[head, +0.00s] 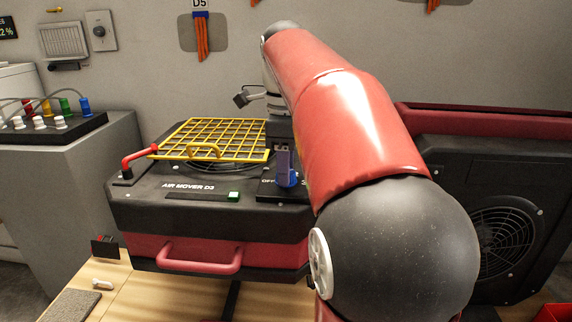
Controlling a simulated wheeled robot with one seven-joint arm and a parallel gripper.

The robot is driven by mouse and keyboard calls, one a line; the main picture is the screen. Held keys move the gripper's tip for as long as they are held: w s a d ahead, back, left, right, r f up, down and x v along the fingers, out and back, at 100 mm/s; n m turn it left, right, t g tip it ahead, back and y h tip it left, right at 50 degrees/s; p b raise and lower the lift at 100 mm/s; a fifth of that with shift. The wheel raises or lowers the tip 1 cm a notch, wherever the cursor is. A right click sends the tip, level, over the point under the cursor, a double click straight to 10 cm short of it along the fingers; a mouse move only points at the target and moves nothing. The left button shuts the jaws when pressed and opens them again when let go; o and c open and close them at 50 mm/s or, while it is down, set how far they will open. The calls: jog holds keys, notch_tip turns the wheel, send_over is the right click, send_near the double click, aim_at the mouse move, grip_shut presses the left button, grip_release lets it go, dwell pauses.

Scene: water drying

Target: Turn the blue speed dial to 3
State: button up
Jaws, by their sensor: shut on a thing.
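The blue speed dial (286,168) sits on the right part of the black top of the air mover (141,204), which is lettered "AIR MOVER D3". My gripper (284,150) reaches down from above and is shut on the blue dial. The red arm hides the area right of the dial, including most of its scale. Only the start of the word "OFF" shows to the left of it. I cannot read which number the dial points to.
A yellow grille (213,140) lies over the fan opening left of my gripper. A red lever (138,158) and a green button (233,196) are on the same top. A second black fan unit (500,245) stands at right. A grey cabinet (75,190) stands at left.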

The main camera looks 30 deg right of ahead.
jog(key=m, duration=0.6)
jog(key=shift+m, duration=0.4)
dwell(0.3)
jog(key=o, duration=1)
jog(key=shift+c, duration=0.2)
jog(key=shift+r, duration=3.95)
jog(key=shift+s, duration=0.1)
